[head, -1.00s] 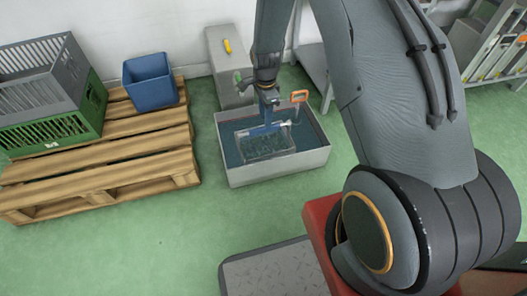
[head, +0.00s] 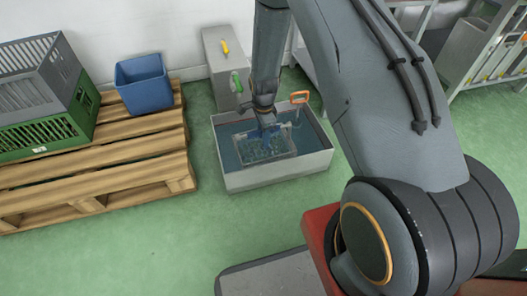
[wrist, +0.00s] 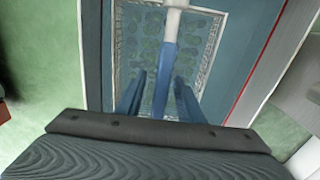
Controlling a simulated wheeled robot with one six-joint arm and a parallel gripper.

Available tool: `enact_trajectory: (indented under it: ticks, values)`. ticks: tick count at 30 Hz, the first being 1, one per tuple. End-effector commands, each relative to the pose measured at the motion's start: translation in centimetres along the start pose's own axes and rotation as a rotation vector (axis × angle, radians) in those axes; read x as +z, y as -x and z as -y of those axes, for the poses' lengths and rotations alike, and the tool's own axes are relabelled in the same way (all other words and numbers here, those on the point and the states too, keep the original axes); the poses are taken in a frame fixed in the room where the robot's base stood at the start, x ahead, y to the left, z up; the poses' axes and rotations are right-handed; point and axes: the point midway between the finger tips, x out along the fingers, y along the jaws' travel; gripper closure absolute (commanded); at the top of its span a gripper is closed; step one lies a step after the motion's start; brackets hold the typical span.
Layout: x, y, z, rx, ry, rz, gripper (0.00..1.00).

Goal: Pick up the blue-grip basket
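The blue-grip basket (head: 268,147) is a wire-mesh basket with greenish contents, sitting in the grey-walled tank (head: 279,180) of dark blue liquid. Its blue grip (wrist: 167,60) runs lengthwise through the middle of the wrist view, with a pale piece at its far end. My gripper (head: 267,126) points down at the basket in the head view. In the wrist view my gripper (wrist: 158,92) has one finger on each side of the blue grip, with gaps showing. The fingers are open. My wrist hides the near end of the grip.
An orange handle (head: 299,97) rises at the tank's back right corner. A grey box (head: 224,62) with yellow and green handles stands behind the tank. At left, a wooden pallet (head: 90,165) bears a blue bin (head: 144,85) and crates (head: 43,135).

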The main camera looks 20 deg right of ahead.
Motion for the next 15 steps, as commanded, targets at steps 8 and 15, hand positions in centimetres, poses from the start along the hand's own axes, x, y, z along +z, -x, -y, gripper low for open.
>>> enact_trajectory:
  ticks: [8, 15]
  values:
    - [-0.01, 0.06, 0.03, -0.001, 0.0, 0.0, 0.79]
    - [0.0, 0.05, 0.04, -0.001, 0.0, 0.0, 1.0]
